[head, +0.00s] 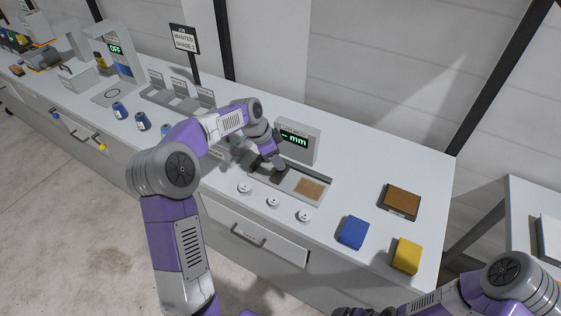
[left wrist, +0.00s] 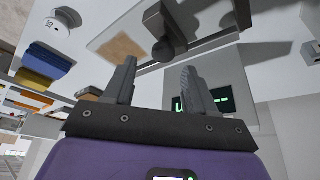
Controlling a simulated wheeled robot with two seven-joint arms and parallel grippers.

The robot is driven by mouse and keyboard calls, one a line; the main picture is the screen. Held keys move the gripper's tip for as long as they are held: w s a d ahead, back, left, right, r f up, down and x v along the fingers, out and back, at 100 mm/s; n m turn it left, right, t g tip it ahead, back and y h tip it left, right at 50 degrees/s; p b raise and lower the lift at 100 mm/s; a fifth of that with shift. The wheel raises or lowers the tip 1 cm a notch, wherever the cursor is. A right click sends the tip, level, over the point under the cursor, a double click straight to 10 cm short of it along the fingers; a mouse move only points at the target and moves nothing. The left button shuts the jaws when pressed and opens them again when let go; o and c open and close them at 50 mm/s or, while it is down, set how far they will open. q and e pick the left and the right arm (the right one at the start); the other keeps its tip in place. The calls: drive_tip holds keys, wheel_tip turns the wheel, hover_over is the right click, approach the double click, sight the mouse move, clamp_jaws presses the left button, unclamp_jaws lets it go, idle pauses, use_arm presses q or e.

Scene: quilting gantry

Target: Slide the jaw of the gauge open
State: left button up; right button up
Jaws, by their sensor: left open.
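The gauge has a grey box with a green "-- mm" display (head: 297,140) and a flat bed (head: 291,181) with a brown pad at its right end. Its dark jaw (head: 281,172) sits on the rail near the bed's left part; in the left wrist view the jaw shows as a dark block with a round knob (left wrist: 164,48). My left gripper (head: 266,164) is at the jaw. In the left wrist view its two fingers (left wrist: 159,66) are apart, with the knob just beyond and between the tips; contact is not clear. My right gripper is mostly cut off at the bottom edge of the head view.
Several white round pieces (head: 272,201) lie before the gauge. A blue block (head: 352,232), a yellow block (head: 407,256) and a brown block (head: 402,201) lie to the right. Grey bins and a sign (head: 185,38) stand left.

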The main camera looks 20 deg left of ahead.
use_arm(q)
drive_tip(key=shift+v, duration=1.45)
